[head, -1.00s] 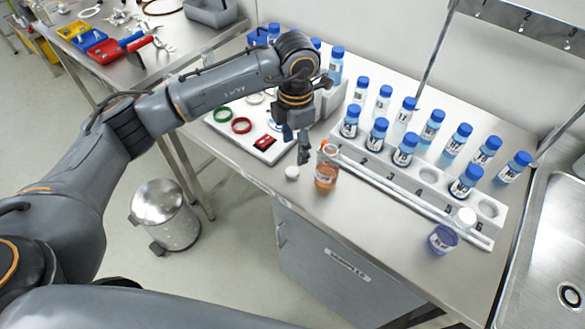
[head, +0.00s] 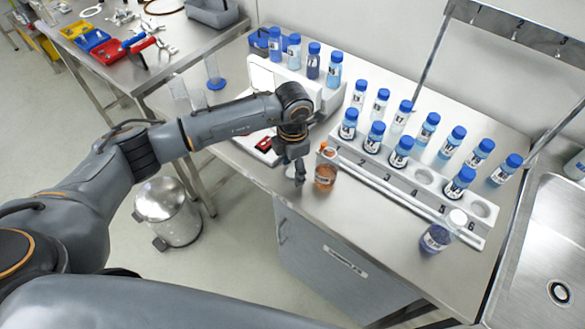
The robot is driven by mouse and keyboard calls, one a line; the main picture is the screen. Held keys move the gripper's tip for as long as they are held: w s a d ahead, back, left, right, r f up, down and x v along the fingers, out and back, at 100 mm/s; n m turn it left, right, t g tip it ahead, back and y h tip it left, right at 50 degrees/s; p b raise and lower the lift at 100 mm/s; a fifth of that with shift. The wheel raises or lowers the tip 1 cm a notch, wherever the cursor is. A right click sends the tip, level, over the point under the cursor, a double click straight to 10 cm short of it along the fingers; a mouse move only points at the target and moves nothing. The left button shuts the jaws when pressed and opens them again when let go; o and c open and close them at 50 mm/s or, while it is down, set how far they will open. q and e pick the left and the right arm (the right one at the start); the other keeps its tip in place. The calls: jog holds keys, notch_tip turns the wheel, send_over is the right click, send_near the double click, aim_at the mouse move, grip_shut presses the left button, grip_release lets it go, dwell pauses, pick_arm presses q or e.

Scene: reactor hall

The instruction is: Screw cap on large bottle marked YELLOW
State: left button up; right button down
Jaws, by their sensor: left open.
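A bottle of orange liquid (head: 325,177) stands upright on the steel bench, with a label too small to read. Its orange neck shows no white cap. My left gripper (head: 299,178) points down just left of this bottle, low over the bench. It is open, and I see nothing clearly held in it. The loose white cap seen there earlier is now hidden at or behind the fingers. A second bottle, with purple-blue liquid (head: 434,238), stands at the front right with a white cap (head: 457,218) at its top. My right gripper is not in view.
A white numbered rack (head: 390,178) holds several blue-capped bottles right of the orange bottle. A red item (head: 264,145) lies on a pale tray behind my arm. A steel sink (head: 545,240) is at the right. The bench front between the two bottles is clear.

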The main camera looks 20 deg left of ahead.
pick_arm(q)
jog(key=shift+f, duration=0.25)
jog(key=c, duration=0.8)
jog(key=shift+r, duration=0.1)
jog(key=shift+w+r+b, duration=0.1)
jog(key=shift+r+b, duration=0.35)
jog(key=shift+b, duration=0.15)
jog(key=s+a+r+b, duration=0.6)
jog(key=s+a+r, duration=0.2)
jog(key=s+r, duration=0.3)
jog(key=shift+s+a+r, duration=0.15)
jog(key=shift+s+r, duration=0.1)
jog(key=shift+r, duration=0.25)
